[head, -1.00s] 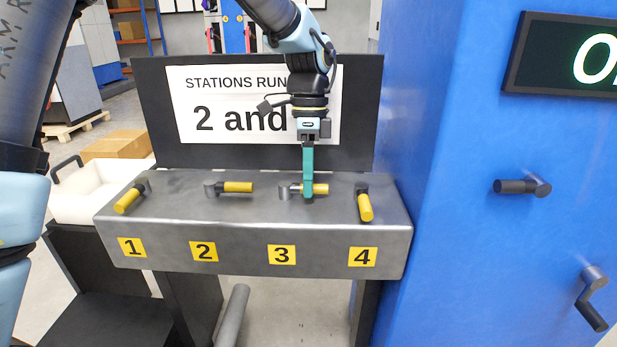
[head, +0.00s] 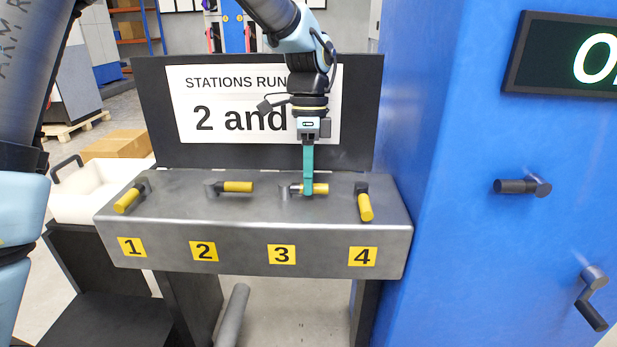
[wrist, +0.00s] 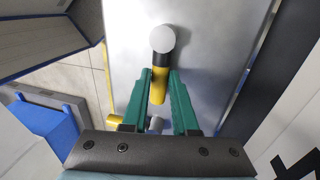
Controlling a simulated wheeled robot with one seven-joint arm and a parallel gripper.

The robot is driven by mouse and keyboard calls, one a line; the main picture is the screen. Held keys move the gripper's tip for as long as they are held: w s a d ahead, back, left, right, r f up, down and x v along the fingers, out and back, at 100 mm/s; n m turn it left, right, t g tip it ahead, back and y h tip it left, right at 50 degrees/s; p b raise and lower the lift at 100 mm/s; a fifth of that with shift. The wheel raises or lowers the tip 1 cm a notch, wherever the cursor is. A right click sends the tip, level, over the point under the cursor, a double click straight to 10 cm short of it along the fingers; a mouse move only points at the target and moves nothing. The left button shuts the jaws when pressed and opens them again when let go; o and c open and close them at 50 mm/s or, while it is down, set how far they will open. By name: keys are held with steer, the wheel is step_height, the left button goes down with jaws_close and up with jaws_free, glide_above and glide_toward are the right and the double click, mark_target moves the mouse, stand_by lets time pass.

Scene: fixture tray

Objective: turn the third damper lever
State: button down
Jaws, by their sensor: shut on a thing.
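The third damper lever (head: 321,189) has a yellow grip on a grey hub and stands above the yellow label 3 (head: 282,254). Its grip points right in the head view. My gripper (head: 308,190) reaches down from above with teal fingers, shut on this grip. In the wrist view, the lever's yellow grip (wrist: 158,86) lies between my two fingers (wrist: 160,84), with its black collar and round grey hub above. The fingers hide part of the grip in the head view.
Lever 4 (head: 365,207) is close on the right, its grip pointing toward the front. Lever 2 (head: 238,187) points right; lever 1 (head: 127,200) points front-left. A sign panel (head: 240,155) stands behind the bench (head: 160,225). A blue cabinet (head: 440,200) rises at the right.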

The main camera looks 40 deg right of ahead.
steer(key=shift+s+m, duration=0.1)
steer(key=shift+m, duration=0.2)
stand_by(0.5)
steer(key=m+p, duration=0.1)
steer(key=m, duration=0.1)
steer(key=s+a+m+p, duration=0.1)
steer(key=m+p, duration=0.1)
steer(key=shift+s+a+r+t+y, duration=0.1)
steer(key=shift+a+r+t+y, duration=0.1)
steer(key=shift+t+y, duration=0.15)
steer(key=m+p, duration=0.1)
steer(key=a+m+p, duration=0.1)
steer(key=m, duration=0.1)
steer(key=m+t+p, duration=0.1)
steer(key=m, duration=0.1)
steer(key=shift+s+a, duration=0.35)
steer(key=a+m+p, duration=0.1)
steer(key=m+p, duration=0.1)
steer(key=a+m+t+p, duration=0.1)
steer(key=m+p, duration=0.1)
steer(key=m, duration=0.1)
steer(key=shift+w, duration=0.1)
steer(key=shift+w+a+f+m+t+p, duration=0.15)
steer(key=shift+a+m+p, duration=0.2)
steer(key=shift+m+p, duration=0.4)
steer(key=shift+w+a+m+t+p, duration=0.15)
steer(key=shift+a+m+p, duration=0.25)
steer(key=shift+m, duration=0.55)
steer(key=shift+d, duration=0.1)
